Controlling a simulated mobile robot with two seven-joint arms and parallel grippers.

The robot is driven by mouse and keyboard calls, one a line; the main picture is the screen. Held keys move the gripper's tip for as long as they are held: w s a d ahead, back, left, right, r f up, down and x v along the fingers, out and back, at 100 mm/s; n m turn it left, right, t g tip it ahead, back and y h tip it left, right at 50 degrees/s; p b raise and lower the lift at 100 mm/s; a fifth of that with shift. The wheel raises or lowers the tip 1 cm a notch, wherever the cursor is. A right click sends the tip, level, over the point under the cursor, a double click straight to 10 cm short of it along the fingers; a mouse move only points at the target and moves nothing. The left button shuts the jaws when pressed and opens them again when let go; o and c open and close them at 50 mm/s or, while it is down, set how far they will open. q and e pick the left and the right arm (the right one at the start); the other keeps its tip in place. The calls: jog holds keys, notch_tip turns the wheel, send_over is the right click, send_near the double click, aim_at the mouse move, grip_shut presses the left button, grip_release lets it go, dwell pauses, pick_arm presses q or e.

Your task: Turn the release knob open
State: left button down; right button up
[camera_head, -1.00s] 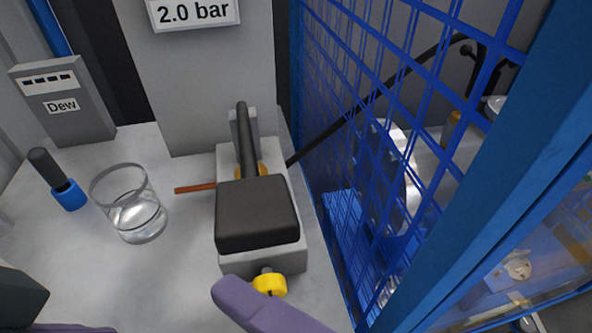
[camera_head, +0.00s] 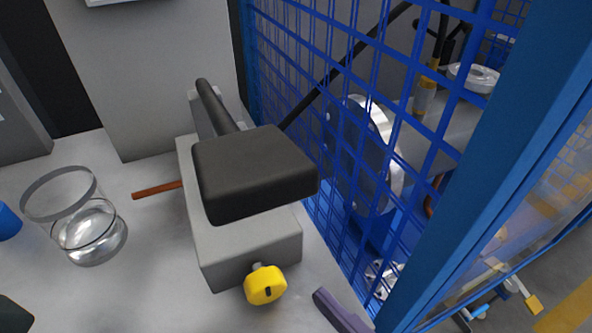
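The yellow knob (camera_head: 265,285) sticks out low on the front face of a grey block (camera_head: 245,246) that carries a black, padded-looking top with a long black lever. The knob has a small dark mark on its face. A slim purple piece, seemingly a fingertip of my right gripper (camera_head: 342,311), enters at the bottom edge, right of the knob and apart from it. The rest of that gripper is cut off, so its opening is hidden. My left gripper cannot be made out; only a dark corner shows at bottom left.
A glass beaker (camera_head: 82,222) with clear contents stands left of the block, and an orange-brown rod (camera_head: 157,189) sticks out from the block's left side. A blue mesh guard (camera_head: 345,130) and blue post (camera_head: 488,170) close off the right. The bench left of the knob is clear.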

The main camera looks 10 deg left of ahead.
aim_at(270, 292)
pick_arm(q)
jog(key=shift+a+f+b, duration=0.1)
jog(key=shift+f+b, duration=0.8)
pick_arm(e)
jog(key=w+a+f+m, duration=0.1)
jog(key=w+f, duration=0.1)
jog(key=w+a+f+m+h, duration=0.1)
jog(key=w+f, duration=0.1)
jog(key=w+a+f+m, duration=0.1)
jog(key=w+a+f, duration=0.1)
jog(key=shift+f+h, duration=0.3)
jog(key=shift+f, duration=0.05)
jog(key=shift+w+a+f, duration=0.1)
jog(key=shift+w+a, duration=0.1)
jog(key=shift+w, duration=0.15)
grip_shut()
